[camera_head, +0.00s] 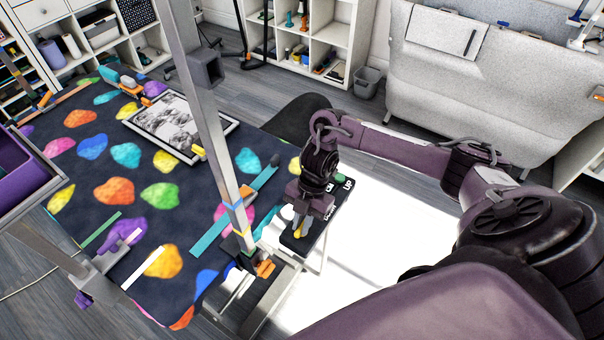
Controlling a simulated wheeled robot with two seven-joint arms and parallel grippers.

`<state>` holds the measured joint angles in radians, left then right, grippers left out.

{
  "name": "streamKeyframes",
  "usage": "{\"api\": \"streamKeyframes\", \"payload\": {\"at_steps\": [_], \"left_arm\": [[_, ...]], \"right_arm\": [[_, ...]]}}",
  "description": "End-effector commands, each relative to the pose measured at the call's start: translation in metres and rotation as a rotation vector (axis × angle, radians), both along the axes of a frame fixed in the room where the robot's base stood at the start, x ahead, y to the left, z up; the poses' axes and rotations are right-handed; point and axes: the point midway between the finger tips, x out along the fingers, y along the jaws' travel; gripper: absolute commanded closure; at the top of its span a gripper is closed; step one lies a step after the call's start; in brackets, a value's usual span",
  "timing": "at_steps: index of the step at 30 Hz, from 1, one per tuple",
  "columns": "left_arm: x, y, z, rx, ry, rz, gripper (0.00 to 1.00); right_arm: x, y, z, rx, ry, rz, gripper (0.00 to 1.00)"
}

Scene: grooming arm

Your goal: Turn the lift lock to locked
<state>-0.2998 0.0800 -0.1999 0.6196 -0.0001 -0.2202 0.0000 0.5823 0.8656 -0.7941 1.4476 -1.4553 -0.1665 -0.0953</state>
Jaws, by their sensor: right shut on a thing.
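My right gripper (299,228) points down at a black panel (336,205) at the table's right edge. The panel carries white lettering, partly hidden, and a green button near its far end. A small yellow piece (298,233), which looks like the lift lock's lever, shows between the fingertips, and the gripper is shut on it. The fingers and wrist hide most of this piece and the panel around it, so I cannot tell which way the lock is turned. My left gripper is not in view.
A grooming table (75,215) with a dark, colourful patterned top fills the left. A grey metal post (208,110) rises from its clamp (245,240) just left of my gripper. A framed picture (180,125) lies on the tabletop. A purple tray (20,180) stands at the left edge.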

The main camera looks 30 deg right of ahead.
Motion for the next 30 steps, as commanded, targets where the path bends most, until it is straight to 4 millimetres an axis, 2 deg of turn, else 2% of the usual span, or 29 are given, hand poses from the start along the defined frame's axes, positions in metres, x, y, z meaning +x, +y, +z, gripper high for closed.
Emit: {"api": "streamKeyframes", "payload": {"at_steps": [10,11,16,25,30], "left_arm": [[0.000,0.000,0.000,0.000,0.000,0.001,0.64],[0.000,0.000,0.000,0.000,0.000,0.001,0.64],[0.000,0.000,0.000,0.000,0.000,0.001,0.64],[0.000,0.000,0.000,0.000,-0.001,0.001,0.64],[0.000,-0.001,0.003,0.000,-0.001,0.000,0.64]], "right_arm": [[0.000,0.000,0.001,0.000,-0.003,0.006,1.00],[0.000,0.000,0.001,0.000,-0.003,0.006,0.85],[0.000,0.000,0.001,0.000,-0.002,0.005,0.65],[0.001,-0.001,0.003,-0.001,-0.002,0.004,0.65],[0.005,-0.009,0.023,-0.004,-0.007,0.004,0.65]]}}
